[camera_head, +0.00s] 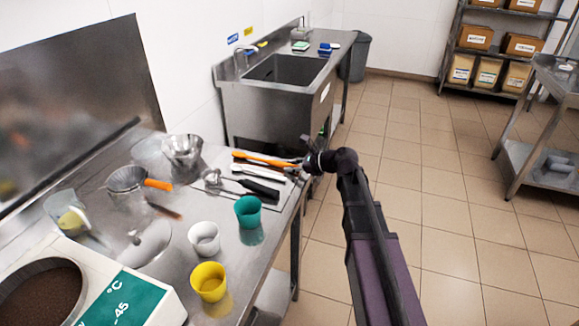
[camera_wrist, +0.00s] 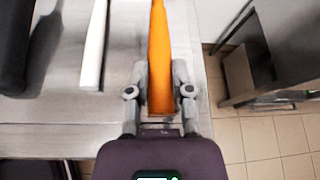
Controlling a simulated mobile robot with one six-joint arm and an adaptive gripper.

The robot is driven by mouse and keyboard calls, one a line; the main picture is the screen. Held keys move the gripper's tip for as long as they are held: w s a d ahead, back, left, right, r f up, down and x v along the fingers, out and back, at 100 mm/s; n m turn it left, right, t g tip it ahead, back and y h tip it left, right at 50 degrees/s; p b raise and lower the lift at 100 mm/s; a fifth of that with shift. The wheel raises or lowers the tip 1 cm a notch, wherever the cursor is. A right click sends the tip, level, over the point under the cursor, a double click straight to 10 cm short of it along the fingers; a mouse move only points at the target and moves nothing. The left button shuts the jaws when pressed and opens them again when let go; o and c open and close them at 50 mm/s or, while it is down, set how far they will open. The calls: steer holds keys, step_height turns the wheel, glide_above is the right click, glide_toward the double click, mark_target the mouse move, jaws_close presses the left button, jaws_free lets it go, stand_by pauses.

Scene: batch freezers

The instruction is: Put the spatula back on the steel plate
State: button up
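My gripper (camera_head: 308,164) is at the plate's right edge. In the wrist view my gripper (camera_wrist: 160,80) is closed in on both sides of the handle. Whether the spatula touches the plate is unclear.
A white-handled tool (camera_head: 250,171) and a black-handled tool (camera_head: 260,188) lie beside the spatula. A green cup (camera_head: 248,210), white cup (camera_head: 204,238) and yellow cup (camera_head: 208,281) stand nearer. Steel bowl (camera_head: 182,150) and sink (camera_head: 285,70) are further back.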

steer(key=o, duration=0.3)
steer(key=shift+s+f, duration=0.15)
steer(key=shift+f, duration=0.2)
steer(key=shift+d+r, duration=0.1)
steer(key=shift+r+p, duration=0.3)
steer(key=shift+p, duration=0.2)
steer(key=shift+d+r, duration=0.25)
steer(key=shift+r, duration=0.05)
steer(key=p+v, duration=0.5)
steer(key=v, duration=0.6)
steer(key=shift+r, duration=0.1)
steer(key=shift+s, duration=0.1)
